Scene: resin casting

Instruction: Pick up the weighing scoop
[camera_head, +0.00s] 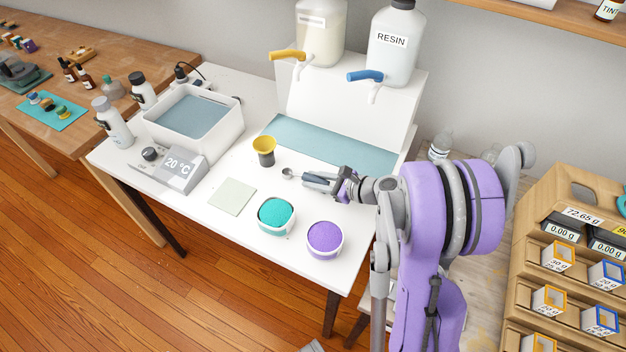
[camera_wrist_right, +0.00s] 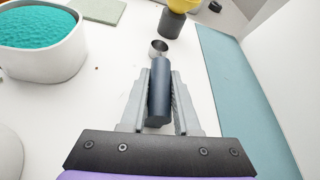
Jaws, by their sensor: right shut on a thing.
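The weighing scoop (camera_head: 301,175) has a small metal bowl and a dark blue handle. In the head view it is over the white table, its bowl pointing left. My right gripper (camera_head: 333,184) is shut on its handle. In the right wrist view the handle (camera_wrist_right: 160,88) lies between the two grey fingers of my right gripper (camera_wrist_right: 161,97), with the bowl (camera_wrist_right: 158,47) beyond the fingertips. I cannot tell whether the scoop touches the table. My left gripper is not in view.
A yellow-and-dark cup (camera_head: 264,151) stands just beyond the scoop bowl. Tubs of teal powder (camera_head: 276,216) and purple powder (camera_head: 324,240) stand nearer the front edge. A pale green square (camera_head: 232,196) lies to the left. A water bath (camera_head: 222,138) and resin dispensers (camera_head: 394,50) stand farther back.

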